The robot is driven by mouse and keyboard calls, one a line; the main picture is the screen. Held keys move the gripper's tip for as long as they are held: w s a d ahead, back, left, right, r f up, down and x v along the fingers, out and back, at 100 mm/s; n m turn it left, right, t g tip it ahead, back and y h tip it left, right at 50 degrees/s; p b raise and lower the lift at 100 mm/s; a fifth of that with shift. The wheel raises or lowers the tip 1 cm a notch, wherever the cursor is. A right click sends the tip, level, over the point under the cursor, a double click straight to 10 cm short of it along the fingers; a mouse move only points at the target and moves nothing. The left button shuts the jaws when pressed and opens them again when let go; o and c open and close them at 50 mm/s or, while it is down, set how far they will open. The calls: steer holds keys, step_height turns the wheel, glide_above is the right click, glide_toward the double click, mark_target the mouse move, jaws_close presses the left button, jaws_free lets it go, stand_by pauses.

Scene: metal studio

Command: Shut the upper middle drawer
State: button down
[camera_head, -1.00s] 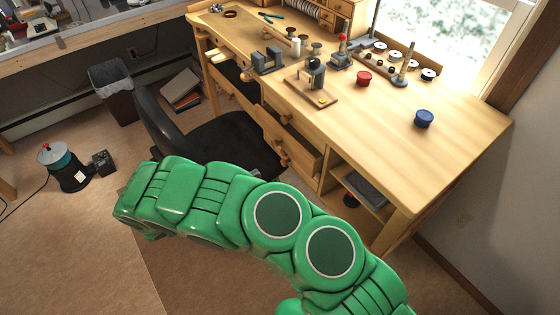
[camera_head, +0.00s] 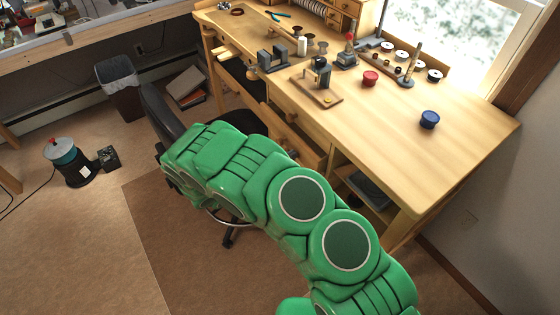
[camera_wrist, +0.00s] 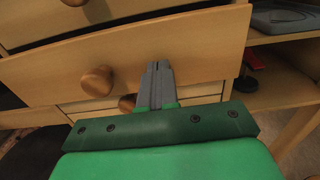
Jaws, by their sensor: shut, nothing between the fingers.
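In the wrist view, a pale wooden drawer (camera_wrist: 205,45) with a round knob (camera_wrist: 97,81) stands out from the desk, its top edge and a dark gap behind it showing. Which drawer is the upper middle one is not certain. My gripper (camera_wrist: 158,66) is shut and empty. Its tips are in front of this drawer's face, right of the knob; I cannot tell whether they touch. Another knob (camera_wrist: 75,2) shows above, and one more (camera_wrist: 127,103) below, partly behind my fingers. In the head view, the drawer (camera_head: 309,151) sticks out of the desk, partly behind my green arm, which hides my gripper.
The wooden desk (camera_head: 455,145) carries a red spool (camera_head: 370,78), a blue spool (camera_head: 429,119) and small tools. An open shelf (camera_head: 375,203) is right of the drawers. A black chair (camera_head: 165,118) stands close by on the left. A bin (camera_head: 119,86) is farther back.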

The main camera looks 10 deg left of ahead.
mark_target(298, 151)
steer(key=shift+w+d, duration=0.25)
steer(key=shift+w, duration=0.05)
steer(key=shift+x, duration=2.55)
steer(key=shift+d, duration=0.1)
steer(key=shift+r, duration=0.1)
steer(key=v, duration=1.5)
steer(key=shift+w, duration=0.1)
